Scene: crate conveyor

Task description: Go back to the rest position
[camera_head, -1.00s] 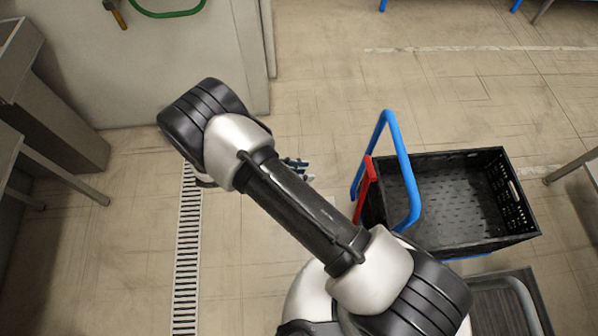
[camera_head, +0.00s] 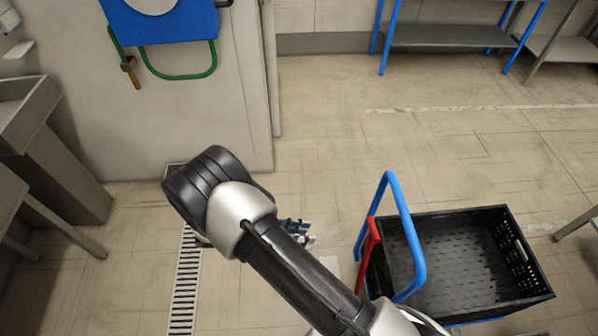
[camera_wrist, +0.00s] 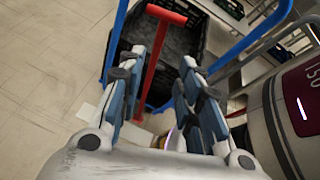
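My gripper (camera_wrist: 161,60) shows in the wrist view with its two blue-grey fingers apart and nothing between them. In the head view only part of my gripper (camera_head: 300,234) shows behind my forearm, above the floor left of the cart. The black crate (camera_head: 540,283) rests on the cart and looks empty. The cart has a blue handle frame (camera_head: 403,235) and a red bar (camera_head: 371,251). In the wrist view the red bar (camera_wrist: 151,62) and crate lie beyond the fingers, apart from them.
A drain grate (camera_head: 186,285) runs along the floor at left. A metal sink and table (camera_head: 55,175) stand at the left edge. A wall with a blue box (camera_head: 165,22) and green hose is at the back left. A blue-legged shelf (camera_head: 450,38) stands at back right. Open floor lies between.

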